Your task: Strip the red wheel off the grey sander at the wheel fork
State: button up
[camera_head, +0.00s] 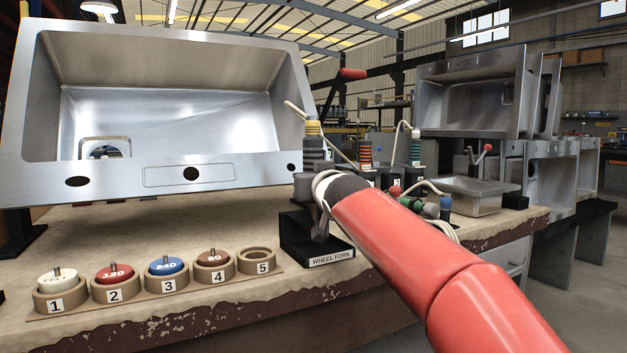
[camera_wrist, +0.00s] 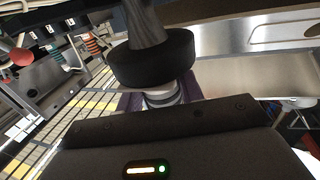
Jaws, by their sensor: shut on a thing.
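My gripper (camera_head: 309,187) is shut on the dark grey sander (camera_head: 314,152), which stands roughly upright with a yellow collar and a pale cable at its top. In the wrist view, the sander's dark, wide round part (camera_wrist: 150,66) shows just beyond the jaws. The black wheel fork (camera_head: 296,236), with a white label, stands directly below the gripper at the bench's front. The sander's lower end is largely hidden, and I cannot tell whether it touches the fork. No red wheel can be made out on it. A red wheel marked 120 (camera_head: 114,272) sits in holder 2.
A row of numbered holders lies left of the fork: white, red, blue and brown wheels fill 1 to 4, and holder 5 (camera_head: 257,254) is empty. A steel sink (camera_head: 220,175) stands behind. Other corded tools (camera_head: 365,154) and a metal tray (camera_head: 480,196) stand to the right.

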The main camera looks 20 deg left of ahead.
aim_at(315, 129)
jog(key=shift+s+r+p, duration=0.1)
jog(key=shift+r+p, duration=0.45)
jog(key=shift+r, duration=0.2)
dwell(0.3)
jog(key=shift+r+p, duration=4.1)
jog(key=shift+r, duration=0.4)
jog(key=shift+f, duration=0.1)
